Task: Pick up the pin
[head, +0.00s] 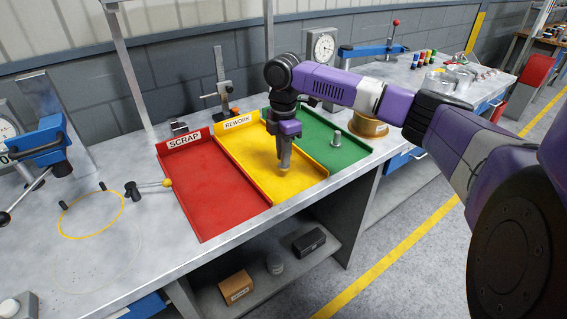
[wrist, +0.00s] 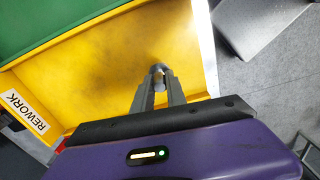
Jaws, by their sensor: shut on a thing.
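My gripper (head: 284,158) points down over the yellow REWORK tray (head: 245,150). In the wrist view, its fingers (wrist: 158,88) are closed around a small grey metal pin (wrist: 157,70), whose rounded end shows between the fingertips. The fingers hide most of the pin. In the head view the held pin is too small to make out clearly. The yellow tray also shows in the wrist view (wrist: 110,65), under and around the fingers. I cannot tell whether the pin touches the tray floor.
The red SCRAP tray (head: 205,190) lies left of the yellow tray. A copper-coloured spool (head: 368,127) stands farther right. A mallet-like tool (head: 145,187) lies on the bench (head: 110,265).

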